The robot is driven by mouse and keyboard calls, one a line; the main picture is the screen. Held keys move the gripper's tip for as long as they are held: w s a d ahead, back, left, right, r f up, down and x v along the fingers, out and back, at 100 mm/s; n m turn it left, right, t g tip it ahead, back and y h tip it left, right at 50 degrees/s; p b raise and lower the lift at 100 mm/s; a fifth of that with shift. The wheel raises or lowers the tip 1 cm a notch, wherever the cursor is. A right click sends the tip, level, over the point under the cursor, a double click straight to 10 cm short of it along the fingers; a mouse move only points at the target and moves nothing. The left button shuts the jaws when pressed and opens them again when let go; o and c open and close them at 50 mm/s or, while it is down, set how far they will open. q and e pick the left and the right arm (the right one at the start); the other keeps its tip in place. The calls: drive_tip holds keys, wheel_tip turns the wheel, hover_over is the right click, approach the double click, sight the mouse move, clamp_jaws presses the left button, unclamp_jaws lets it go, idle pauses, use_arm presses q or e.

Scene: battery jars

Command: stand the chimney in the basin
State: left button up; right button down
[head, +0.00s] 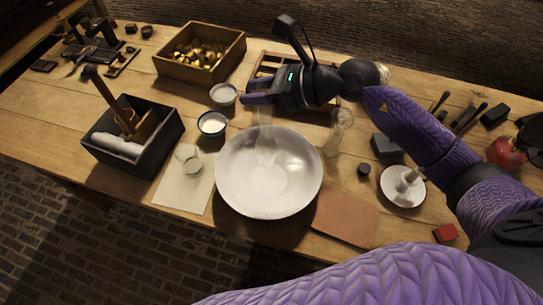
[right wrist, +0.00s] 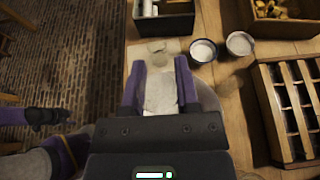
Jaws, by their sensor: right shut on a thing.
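The wide pale basin (head: 290,190) sits near the front middle of the table. My right gripper (head: 257,97) is above its far rim, shut on a clear glass chimney (head: 266,145). The chimney hangs roughly upright below the fingers, its lower part over the inside of the basin. Whether its foot touches the basin floor I cannot tell. In the right wrist view the glass (right wrist: 160,92) shows between the purple fingers. What looks like my left gripper (right wrist: 45,117) is off to the left in that view, too dark to read.
Another clear glass piece (head: 338,130) stands right of the basin. Two small bowls (head: 212,124) (head: 223,94) and a glass jar on a paper sheet (head: 180,195) are to the left. A black box (head: 165,130) is beyond them. A brown mat (head: 343,218) lies front right.

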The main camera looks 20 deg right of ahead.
sight(260, 128)
wheel_tip(260, 128, down, 9)
drive_tip(key=b, duration=0.3)
drive_tip(key=shift+s+f, duration=0.15)
drive_tip(key=shift+f, duration=0.35)
drive_tip(key=shift+r, duration=0.1)
drive_tip(key=shift+f, duration=0.2)
drive_tip(key=shift+c, duration=1.8)
unclamp_jaws()
drive_tip(key=shift+r, duration=0.1)
